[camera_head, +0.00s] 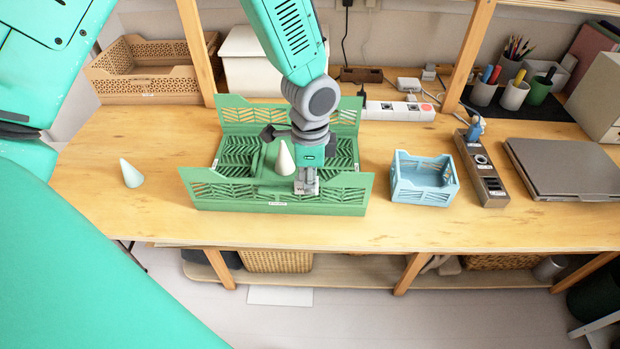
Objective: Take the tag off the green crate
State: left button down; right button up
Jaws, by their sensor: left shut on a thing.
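The green crate (225,193) stands on the wooden table in the middle of the view. A small white tag (277,203) shows low on its front wall. My left gripper (306,187) reaches down from above to the crate's front wall, to the right of and above the tag. Its grey fingertips are shut at the wall's upper edge, seemingly on the crate itself; what lies between them is hard to see. A white cone (285,159) stands inside the crate, just left of the gripper. My right gripper is not in view.
Another white cone (131,173) stands left of the crate. A light blue basket (424,192), a power strip block (482,175) and a laptop (566,165) lie to the right. A brown crate (145,88) and white box (250,75) are behind. The table's front strip is clear.

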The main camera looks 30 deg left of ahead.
pick_arm(q)
jog(key=shift+w+d+r+p, duration=0.1)
jog(key=shift+d+r+p, duration=0.05)
jog(key=shift+d+p, duration=0.15)
jog(key=shift+a+r+p, duration=0.1)
jog(key=shift+r+p, duration=0.2)
dwell(1.1)
jog(key=shift+r, duration=0.1)
jog(key=shift+r+p, duration=1.35)
jog(key=shift+p, duration=0.05)
jog(key=shift+r, duration=0.1)
jog(key=shift+r+p, duration=1.15)
jog(key=shift+p, duration=0.1)
jog(key=shift+r, duration=0.1)
jog(key=shift+r+p, duration=1.95)
jog(key=shift+p, duration=0.2)
